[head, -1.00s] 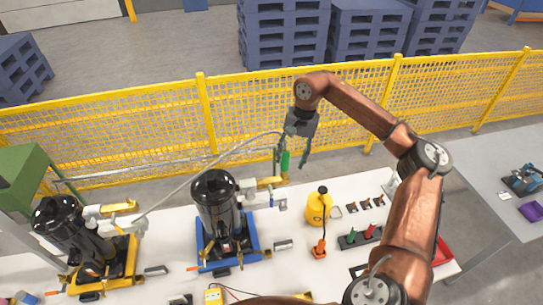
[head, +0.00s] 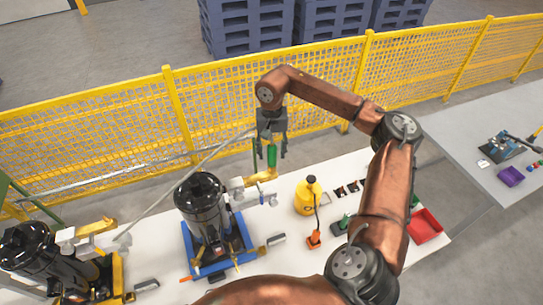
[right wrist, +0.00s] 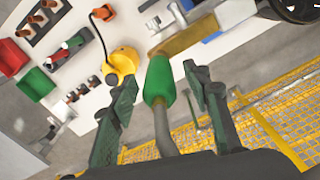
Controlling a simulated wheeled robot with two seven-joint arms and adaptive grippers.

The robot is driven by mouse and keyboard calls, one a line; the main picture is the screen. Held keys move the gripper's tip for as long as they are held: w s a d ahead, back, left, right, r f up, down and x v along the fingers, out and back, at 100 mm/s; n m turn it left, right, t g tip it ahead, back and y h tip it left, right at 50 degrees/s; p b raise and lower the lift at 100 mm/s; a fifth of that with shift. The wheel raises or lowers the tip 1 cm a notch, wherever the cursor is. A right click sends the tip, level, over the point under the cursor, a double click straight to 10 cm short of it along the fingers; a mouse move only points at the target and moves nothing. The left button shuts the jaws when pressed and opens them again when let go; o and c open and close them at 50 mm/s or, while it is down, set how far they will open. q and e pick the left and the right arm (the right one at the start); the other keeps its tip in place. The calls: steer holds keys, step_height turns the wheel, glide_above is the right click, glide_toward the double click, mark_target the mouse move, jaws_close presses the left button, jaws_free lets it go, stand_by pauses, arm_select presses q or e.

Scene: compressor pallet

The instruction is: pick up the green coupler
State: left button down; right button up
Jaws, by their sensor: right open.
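The green coupler (head: 272,156) is on the end of a grey hose, beside the yellow-and-grey fitting of the middle black compressor (head: 203,205). My right gripper (head: 271,147) points down with its fingers open on either side of the coupler. In the right wrist view the coupler (right wrist: 159,82) stands between the two open fingers, with a visible gap to each. The hose runs from it toward the palm. My left gripper is not in view.
A yellow bottle (head: 307,196), an orange-based tool (head: 314,239) and a red tray (head: 425,226) are on the white table. A yellow mesh fence (head: 230,92) runs behind. Another compressor (head: 45,262) stands at the left. A grey table (head: 468,185) is at the right.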

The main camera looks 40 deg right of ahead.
steer(key=shift+f, duration=0.95)
jaws_close()
